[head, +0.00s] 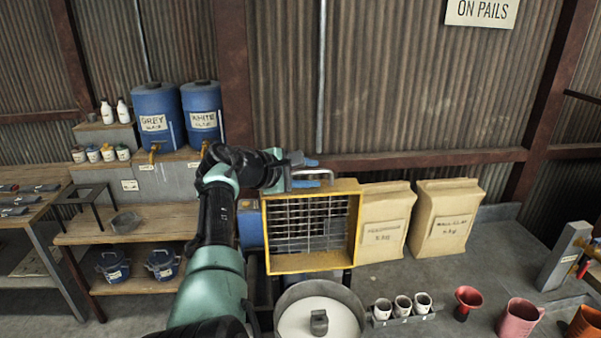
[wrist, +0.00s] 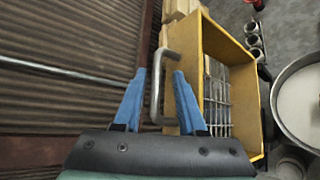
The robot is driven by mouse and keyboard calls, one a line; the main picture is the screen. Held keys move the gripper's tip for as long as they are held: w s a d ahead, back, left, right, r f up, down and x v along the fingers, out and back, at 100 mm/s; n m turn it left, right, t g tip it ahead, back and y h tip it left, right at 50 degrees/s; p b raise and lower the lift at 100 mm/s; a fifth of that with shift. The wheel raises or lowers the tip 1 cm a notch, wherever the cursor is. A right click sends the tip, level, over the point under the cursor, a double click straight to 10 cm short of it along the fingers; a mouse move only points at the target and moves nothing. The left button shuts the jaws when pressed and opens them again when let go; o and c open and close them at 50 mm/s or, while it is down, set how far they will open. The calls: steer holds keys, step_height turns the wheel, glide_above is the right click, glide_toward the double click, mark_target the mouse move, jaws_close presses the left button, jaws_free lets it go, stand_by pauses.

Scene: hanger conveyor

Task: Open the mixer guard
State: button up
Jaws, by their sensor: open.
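The mixer guard (head: 357,230) is a yellow box frame with a wire grid. It stands upright behind the round mixer bowl (head: 348,297); the bowl also shows at the right of the wrist view (wrist: 285,100). A grey metal bar handle (wrist: 171,55) sticks out from the guard's upper edge. My gripper (head: 318,173) is at that edge, with blue fingers open. In the wrist view, my gripper (wrist: 158,82) has one finger on each side of the handle, apparently not closed on it. The yellow frame (wrist: 248,120) lies just right of the fingers.
Two paper clay bags (head: 383,222) stand right of the guard. White cups (head: 402,307) sit in a rack beside the bowl, with a red funnel (head: 467,298) further right. Blue glaze barrels (head: 202,105) stand on the left shelf. A corrugated wall (head: 400,80) is close behind.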

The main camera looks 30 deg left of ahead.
steer(key=shift+s+f, duration=0.1)
steer(key=shift+f, duration=0.05)
steer(key=b+v, duration=0.5)
steer(key=v, duration=0.8)
